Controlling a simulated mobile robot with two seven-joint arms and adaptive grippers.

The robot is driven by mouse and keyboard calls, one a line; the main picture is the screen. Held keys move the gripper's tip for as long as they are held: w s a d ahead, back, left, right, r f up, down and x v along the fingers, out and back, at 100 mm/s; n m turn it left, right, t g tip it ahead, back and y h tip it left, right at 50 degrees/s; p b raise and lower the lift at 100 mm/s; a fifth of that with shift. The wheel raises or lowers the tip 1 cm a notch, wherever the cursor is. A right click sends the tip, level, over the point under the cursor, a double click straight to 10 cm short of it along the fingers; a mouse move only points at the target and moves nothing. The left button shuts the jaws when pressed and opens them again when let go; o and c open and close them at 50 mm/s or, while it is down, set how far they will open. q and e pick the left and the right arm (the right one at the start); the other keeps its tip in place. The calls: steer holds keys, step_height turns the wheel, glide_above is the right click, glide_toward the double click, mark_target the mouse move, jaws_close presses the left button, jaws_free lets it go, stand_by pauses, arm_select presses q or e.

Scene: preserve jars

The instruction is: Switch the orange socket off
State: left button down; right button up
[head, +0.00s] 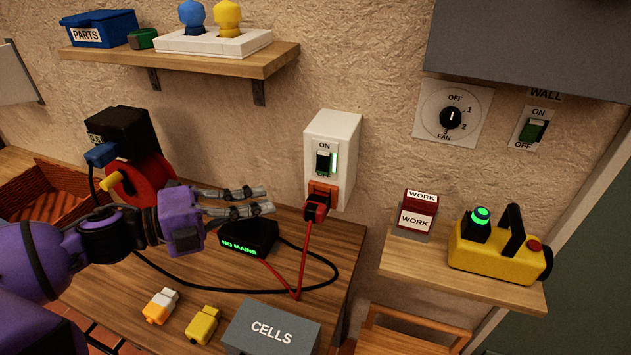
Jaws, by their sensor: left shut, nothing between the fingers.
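The socket is a white box (345,135) on the wall with an orange outlet (322,188) at its lower front. My left gripper (270,199) is shut and empty. In the picture it is left of the plug and below the switch, apart from both. My right gripper is not in view.
A black box reading NO MAINS (248,238) is under my left gripper. A red reel (150,178) stands behind my left arm. A grey CELLS box (270,330) is in front. A yellow unit (490,255) is on the right shelf, below a fan dial (450,117) and wall switch (533,131).

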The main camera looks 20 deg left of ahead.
mark_target(323, 163)
arm_select(q)
steer(key=x, duration=0.4)
steer(key=w+x, duration=0.1)
steer(key=x, duration=0.3)
steer(key=a+b+x, duration=0.1)
steer(key=x, duration=0.3)
steer(key=shift+w+a, duration=0.1)
steer(key=shift+w, duration=0.7)
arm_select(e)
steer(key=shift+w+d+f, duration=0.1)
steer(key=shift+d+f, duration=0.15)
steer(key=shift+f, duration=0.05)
arm_select(q)
steer(key=shift+f, duration=0.1)
steer(key=shift+w+f+h+b, duration=0.3)
steer(key=shift+w+f+b, duration=0.05)
steer(key=shift+f+b, duration=0.1)
steer(key=shift+r+m+t, duration=0.25)
steer(key=shift+m+t, duration=0.05)
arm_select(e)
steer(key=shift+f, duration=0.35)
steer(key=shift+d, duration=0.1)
